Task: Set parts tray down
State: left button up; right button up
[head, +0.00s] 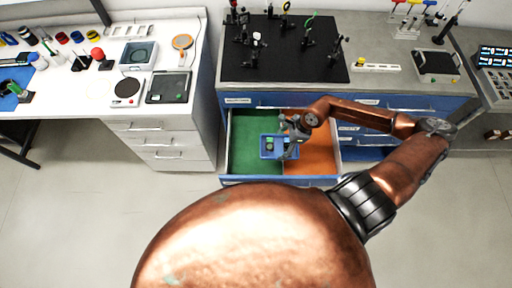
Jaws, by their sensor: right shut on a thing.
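The parts tray (267,153) is a small blue tray with a few small items in it. It shows over the open drawer (240,180), near the line between the drawer's green left part and orange right part. My right gripper (287,146) is shut on the tray's right side. I cannot tell whether the tray touches the drawer floor or hangs above it. My right arm reaches in from the right and hides part of the drawer. My left gripper is not in view.
The green part (243,128) and orange part (318,160) of the drawer look clear. A black optical board (285,62) with several mounts stands on the grey bench above. A white bench (190,112) with instruments stands at left.

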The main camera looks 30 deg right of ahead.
aim_at(269, 145)
jog(key=w+a, duration=0.1)
jog(key=w+a+f, duration=0.1)
jog(key=w+a, duration=0.1)
jog(key=shift+w+a+f, duration=0.1)
jog(key=shift+a+f, duration=0.15)
jog(key=shift+f, duration=0.1)
jog(key=w+a+f, duration=0.2)
jog(key=f, duration=0.1)
jog(key=w+a+f, duration=0.1)
jog(key=f, duration=0.1)
jog(key=shift+a+f, duration=0.15)
jog(key=shift+a, duration=0.05)
jog(key=shift+w+a+f, duration=0.15)
jog(key=shift+a+f, duration=0.1)
jog(key=shift+f, duration=0.2)
notch_tip(269, 145, down, 2)
jog(key=shift+a+f, duration=0.1)
jog(key=shift+a, duration=0.05)
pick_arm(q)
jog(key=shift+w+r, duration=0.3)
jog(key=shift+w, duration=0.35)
pick_arm(e)
jog(key=shift+w+f, duration=0.1)
jog(key=shift+f, duration=0.45)
jog(key=o, duration=1.2)
jog(key=shift+f, duration=0.1)
pick_arm(q)
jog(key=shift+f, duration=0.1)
jog(key=shift+p, duration=0.3)
